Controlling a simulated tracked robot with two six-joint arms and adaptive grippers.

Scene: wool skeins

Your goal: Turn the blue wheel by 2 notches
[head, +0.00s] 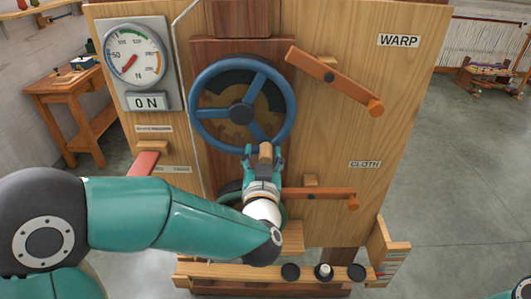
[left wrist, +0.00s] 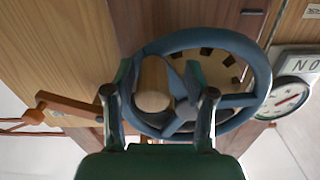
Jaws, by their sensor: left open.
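The blue wheel (head: 195,108) is upright on the wooden panel. It has spokes, a dark hub and a wooden knob (head: 265,151) at the bottom of its rim. My left gripper (head: 263,160) is at this knob, its jaws open. In the left wrist view the open fingers (left wrist: 158,75) stand on either side of the knob (left wrist: 153,88), with the wheel rim (left wrist: 264,78) behind. Whether a finger touches the knob I cannot tell. A notched wooden disc (head: 232,128) shows behind the spokes.
A gauge (head: 133,52) with a red needle and a "0 N" plate is left of the wheel. A wooden lever (head: 335,80) is at upper right under "WARP"; another lever (head: 325,193) is near "CLOTH". A ledge (head: 220,272) with black knobs runs below.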

